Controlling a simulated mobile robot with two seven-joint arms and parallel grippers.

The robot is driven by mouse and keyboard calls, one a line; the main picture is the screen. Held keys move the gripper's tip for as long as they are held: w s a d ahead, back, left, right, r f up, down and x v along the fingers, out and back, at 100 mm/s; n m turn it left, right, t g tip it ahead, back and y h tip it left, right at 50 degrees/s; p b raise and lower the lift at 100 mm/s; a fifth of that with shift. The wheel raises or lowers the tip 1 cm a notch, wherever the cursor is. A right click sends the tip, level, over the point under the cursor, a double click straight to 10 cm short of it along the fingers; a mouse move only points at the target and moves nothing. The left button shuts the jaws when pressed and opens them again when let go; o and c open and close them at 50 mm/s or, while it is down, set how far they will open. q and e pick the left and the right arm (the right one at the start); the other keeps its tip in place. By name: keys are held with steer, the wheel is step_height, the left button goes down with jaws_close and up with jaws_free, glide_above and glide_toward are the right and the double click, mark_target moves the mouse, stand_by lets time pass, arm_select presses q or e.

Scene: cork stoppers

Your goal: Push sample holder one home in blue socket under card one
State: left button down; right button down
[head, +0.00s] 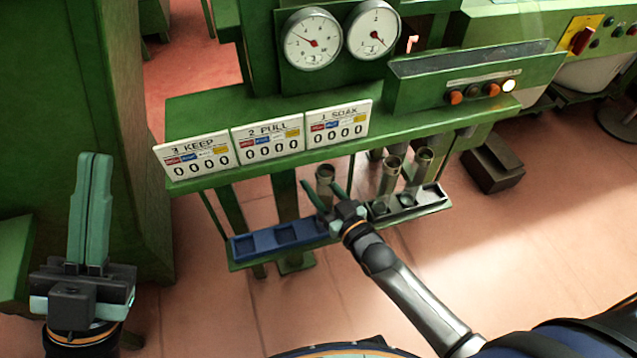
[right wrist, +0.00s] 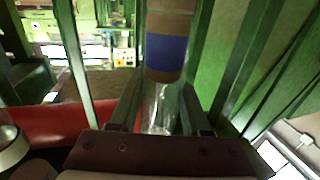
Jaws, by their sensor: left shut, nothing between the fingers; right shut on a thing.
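My right gripper (head: 328,192) is shut on a sample holder (head: 325,173), which stands roughly upright below card one (head: 339,123), marked "1 SOAK". In the right wrist view the holder has a clear lower tube (right wrist: 160,105) between the fingers and a brown top with a blue band (right wrist: 167,55). The holder is over the right end of the blue socket strip (head: 262,244). My gripper hides its lower end and the socket there, so I cannot tell how deep it sits. My left gripper (head: 95,158) is shut and empty, well left of the strip.
Two more holders (head: 390,175) (head: 424,163) stand at the black rack (head: 433,199) to the right. Cards two (head: 268,138) and three (head: 193,156) stand on the green shelf above. Two left blue sockets look empty. A green post (head: 115,120) rises near my left gripper.

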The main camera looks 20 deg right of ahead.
arm_select(q)
steer(key=shift+f+b, duration=0.4)
steer(key=shift+f, duration=0.1)
arm_select(e)
steer(key=shift+f, duration=0.6)
stand_by(0.4)
arm_select(q)
steer(key=shift+w+r, duration=0.1)
steer(key=shift+r, duration=0.1)
steer(key=shift+f+b, duration=0.35)
steer(key=shift+f, duration=0.15)
arm_select(e)
steer(key=shift+f, duration=0.7)
stand_by(0.4)
steer(key=shift+c, duration=1.4)
jaws_free()
arm_select(q)
steer(key=shift+n, duration=0.3)
